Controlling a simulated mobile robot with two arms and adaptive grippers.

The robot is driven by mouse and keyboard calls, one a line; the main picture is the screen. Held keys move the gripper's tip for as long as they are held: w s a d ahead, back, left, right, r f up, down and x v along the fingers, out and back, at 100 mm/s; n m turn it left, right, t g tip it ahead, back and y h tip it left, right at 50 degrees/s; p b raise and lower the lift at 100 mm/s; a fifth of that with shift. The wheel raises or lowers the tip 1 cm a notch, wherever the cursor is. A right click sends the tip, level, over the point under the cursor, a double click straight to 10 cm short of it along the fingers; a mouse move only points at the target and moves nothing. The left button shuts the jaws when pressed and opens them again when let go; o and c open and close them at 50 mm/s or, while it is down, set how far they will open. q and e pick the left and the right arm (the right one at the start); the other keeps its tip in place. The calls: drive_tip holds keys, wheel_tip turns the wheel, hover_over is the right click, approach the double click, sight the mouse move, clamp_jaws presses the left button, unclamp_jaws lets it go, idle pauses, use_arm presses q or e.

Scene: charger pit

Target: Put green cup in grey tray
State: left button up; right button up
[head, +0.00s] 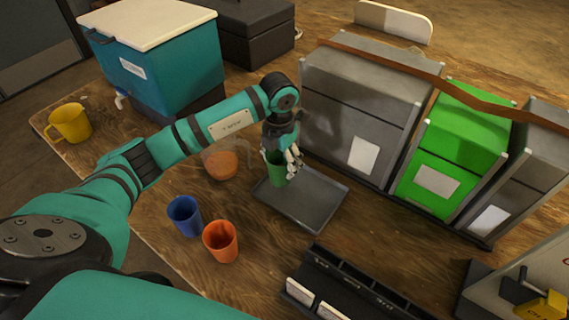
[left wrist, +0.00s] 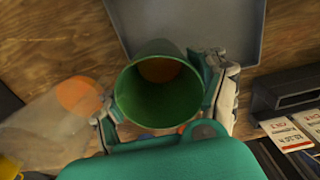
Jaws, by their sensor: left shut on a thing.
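The green cup (head: 275,172) is in my left gripper (head: 289,160), whose fingers are shut on it. In the head view the cup overlaps the left corner of the grey tray (head: 318,208); whether it touches the tray is hard to tell. In the left wrist view I look into the open mouth of the green cup (left wrist: 160,92), with gripper fingers on both sides. The grey tray (left wrist: 195,25) shows behind it there and looks empty. My right gripper is not in view.
A blue cup (head: 184,215) and an orange cup (head: 220,241) stand left of the tray. An orange-brown round thing (head: 220,164) lies behind them. A yellow mug (head: 69,123) and teal cooler (head: 165,62) are far left. Grey and green bins (head: 440,155) stand behind the tray; a black rack (head: 345,285) is in front.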

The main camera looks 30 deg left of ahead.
use_arm(q)
drive_tip(key=shift+w+d, duration=0.15)
drive_tip(key=shift+w, duration=0.65)
wheel_tip(320, 180, down, 3)
drive_tip(key=shift+f+p, duration=0.2)
drive_tip(key=shift+p, duration=0.35)
drive_tip(key=shift+f, duration=0.15)
drive_tip(key=shift+f, duration=0.1)
drive_tip(key=o, duration=1.4)
drive_tip(key=shift+c, duration=0.2)
